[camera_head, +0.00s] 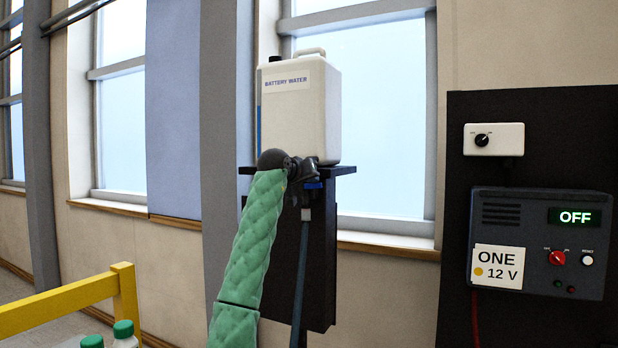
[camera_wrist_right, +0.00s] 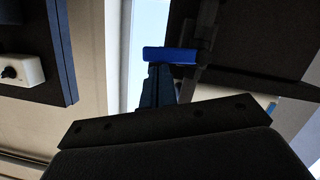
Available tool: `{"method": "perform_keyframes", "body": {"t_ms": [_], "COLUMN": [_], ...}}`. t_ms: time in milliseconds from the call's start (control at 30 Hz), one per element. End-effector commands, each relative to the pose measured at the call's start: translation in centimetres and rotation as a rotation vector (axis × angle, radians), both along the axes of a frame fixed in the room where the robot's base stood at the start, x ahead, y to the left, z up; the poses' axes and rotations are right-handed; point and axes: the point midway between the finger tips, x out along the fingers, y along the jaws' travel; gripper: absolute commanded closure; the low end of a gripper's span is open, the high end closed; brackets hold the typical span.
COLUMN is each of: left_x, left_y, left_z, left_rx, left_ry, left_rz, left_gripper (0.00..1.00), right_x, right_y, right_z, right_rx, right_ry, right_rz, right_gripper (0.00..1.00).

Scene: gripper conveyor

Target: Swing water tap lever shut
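The white battery water container (camera_head: 300,112) stands upright on a dark shelf bracket by the window. The water tap's blue lever (camera_head: 312,185) shows below the container's front, at the end of my right arm. In the right wrist view the blue lever (camera_wrist_right: 171,54) lies crosswise just beyond my fingertips. My right gripper (camera_head: 302,168) is at the tap, partly hidden by my wrist. In the wrist view its fingers (camera_wrist_right: 158,70) look closed together with their tips at or very near the lever; I cannot tell if they touch. My left gripper is out of view.
A grey hose (camera_head: 300,265) hangs below the tap. At the right a dark panel (camera_head: 573,142) carries a control box (camera_head: 530,222) reading OFF and a small knob box (camera_head: 510,146). A yellow rail (camera_head: 60,308) and green-capped bottles (camera_head: 123,330) are at the lower left.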

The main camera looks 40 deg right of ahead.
Motion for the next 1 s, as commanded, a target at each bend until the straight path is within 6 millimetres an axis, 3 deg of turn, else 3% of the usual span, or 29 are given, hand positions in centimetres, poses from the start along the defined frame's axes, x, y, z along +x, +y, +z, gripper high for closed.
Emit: {"method": "perform_keyframes", "body": {"t_ms": [800,1000], "left_x": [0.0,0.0], "left_y": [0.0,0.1], "left_z": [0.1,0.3], "left_rx": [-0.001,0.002], "left_ry": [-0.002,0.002], "left_rz": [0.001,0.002], "left_gripper": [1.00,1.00], "right_x": [-0.3,-0.6], "right_y": [-0.1,1.4], "right_z": [-0.4,0.0], "right_rx": [-0.001,-0.001], "right_ry": [0.002,0.000], "right_rz": [0.000,0.001], "right_gripper": [1.00,1.00]}}
